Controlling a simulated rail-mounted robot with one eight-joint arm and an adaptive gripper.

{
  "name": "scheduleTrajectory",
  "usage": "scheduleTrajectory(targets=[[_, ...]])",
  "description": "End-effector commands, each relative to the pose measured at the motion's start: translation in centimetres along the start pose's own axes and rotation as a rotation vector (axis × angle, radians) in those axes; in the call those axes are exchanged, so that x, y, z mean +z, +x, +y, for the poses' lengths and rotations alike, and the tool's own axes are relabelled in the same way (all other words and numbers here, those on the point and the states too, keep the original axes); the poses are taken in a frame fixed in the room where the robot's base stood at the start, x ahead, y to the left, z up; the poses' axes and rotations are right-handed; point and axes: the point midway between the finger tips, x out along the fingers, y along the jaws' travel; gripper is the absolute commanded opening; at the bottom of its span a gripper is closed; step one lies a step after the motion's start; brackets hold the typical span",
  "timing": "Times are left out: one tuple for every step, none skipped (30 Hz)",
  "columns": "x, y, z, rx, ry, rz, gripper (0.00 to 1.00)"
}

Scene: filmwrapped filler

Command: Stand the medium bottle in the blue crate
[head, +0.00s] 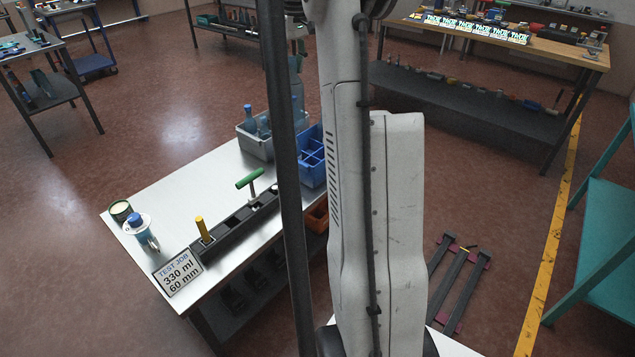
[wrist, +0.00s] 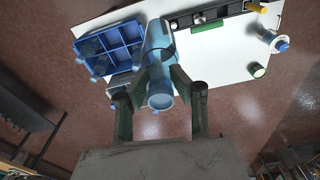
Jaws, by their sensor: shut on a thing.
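My gripper (wrist: 160,82) is shut on a blue bottle (wrist: 160,60), with one finger on each side of it in the wrist view. Its size is not marked in view, so I cannot tell for sure that it is the medium one. The blue crate (wrist: 109,38), divided into compartments, lies just left of the held bottle in the wrist view. In the head view the blue crate (head: 312,178) stands on the table's right end, partly behind my arm. In that view a bluish shape above the crates is mostly hidden by the dark post.
A grey crate (head: 257,149) with blue bottles (head: 249,121) stands beside the blue crate. A dark fixture (head: 229,229) with yellow and green handles runs along the front edge. A blue-capped bottle (head: 140,229), a tin (head: 121,210) and a card (head: 178,274) are at left. Mid-table is clear.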

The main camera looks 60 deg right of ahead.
Motion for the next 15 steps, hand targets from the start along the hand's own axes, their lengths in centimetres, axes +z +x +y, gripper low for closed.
scheduleTrajectory(targets=[[-0.8, 1.7, 1.4, -0.006, -0.051, -0.001, 0.00], [-1.2, 2.5, 2.1, -0.010, -0.086, -0.001, 0.00], [-1.7, 3.5, 3.1, -0.015, -0.134, -0.001, 0.00], [-2.0, 4.3, 3.8, -0.019, -0.170, -0.001, 0.00], [-2.4, 5.2, 4.5, -0.024, -0.206, 0.000, 0.00], [-2.8, 6.3, 5.4, -0.030, -0.253, 0.001, 0.00], [-3.1, 7.1, 6.2, -0.035, -0.289, 0.002, 0.00], [-3.4, 8.0, 6.9, -0.039, -0.326, 0.003, 0.00], [-3.7, 9.1, 7.8, -0.044, -0.372, 0.004, 0.00], [-3.9, 9.9, 8.4, -0.047, -0.407, 0.006, 0.00], [-4.2, 10.7, 9.0, -0.051, -0.440, 0.007, 0.00], [-4.4, 11.8, 9.8, -0.055, -0.481, 0.010, 0.00], [-4.5, 12.5, 10.4, -0.059, -0.510, 0.012, 0.00], [-4.7, 13.2, 10.9, -0.062, -0.538, 0.014, 0.00], [-4.8, 13.9, 11.4, -0.066, -0.571, 0.016, 0.00]])
